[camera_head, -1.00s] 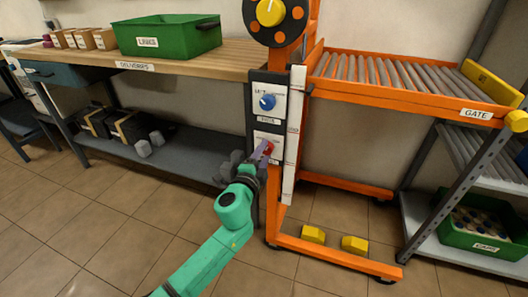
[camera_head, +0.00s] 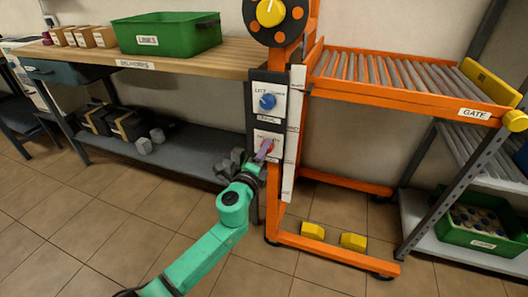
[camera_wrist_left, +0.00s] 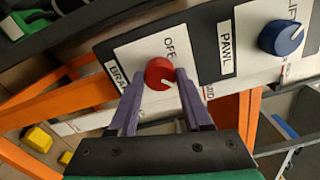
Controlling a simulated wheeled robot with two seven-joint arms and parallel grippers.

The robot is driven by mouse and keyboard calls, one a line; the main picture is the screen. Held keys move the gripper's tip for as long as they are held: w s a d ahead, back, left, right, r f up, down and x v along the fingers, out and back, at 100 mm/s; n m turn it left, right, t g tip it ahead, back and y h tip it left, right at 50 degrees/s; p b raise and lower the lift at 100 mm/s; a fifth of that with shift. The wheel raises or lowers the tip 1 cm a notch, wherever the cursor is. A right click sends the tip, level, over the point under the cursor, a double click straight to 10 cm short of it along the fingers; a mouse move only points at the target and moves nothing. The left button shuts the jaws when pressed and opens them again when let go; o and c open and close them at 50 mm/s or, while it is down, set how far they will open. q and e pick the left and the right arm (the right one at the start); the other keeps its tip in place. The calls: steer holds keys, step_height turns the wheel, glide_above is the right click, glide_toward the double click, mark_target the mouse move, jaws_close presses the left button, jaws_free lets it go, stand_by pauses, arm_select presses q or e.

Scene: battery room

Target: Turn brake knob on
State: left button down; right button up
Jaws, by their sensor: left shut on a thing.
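The red brake knob (camera_wrist_left: 159,73) sits on a white plate on the dark panel of the orange lift, below the blue pawl knob (camera_head: 267,101). In the left wrist view its white mark points to the lower right. My left gripper (camera_head: 265,150) is at the red knob, with its purple fingers (camera_wrist_left: 160,88) on both sides of it, shut on it. In the head view the fingers partly cover the red knob. The blue knob also shows in the left wrist view (camera_wrist_left: 281,37). My right gripper is not in view.
A roller shelf with an orange frame (camera_head: 400,92) and a GATE label stands to the right. A wooden bench (camera_head: 90,58) with a green crate (camera_head: 166,36) is at the left. Yellow blocks (camera_head: 353,241) lie at the lift's base. The floor in front is clear.

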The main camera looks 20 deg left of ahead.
arm_select(q)
steer(key=shift+f, duration=0.1)
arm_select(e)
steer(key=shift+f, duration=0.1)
arm_select(q)
steer(key=shift+c, duration=1.7)
jaws_free()
steer(key=s, duration=1.4)
steer(key=shift+s+a+b, duration=0.3)
steer(key=shift+a+b, duration=0.1)
steer(key=shift+a, duration=0.05)
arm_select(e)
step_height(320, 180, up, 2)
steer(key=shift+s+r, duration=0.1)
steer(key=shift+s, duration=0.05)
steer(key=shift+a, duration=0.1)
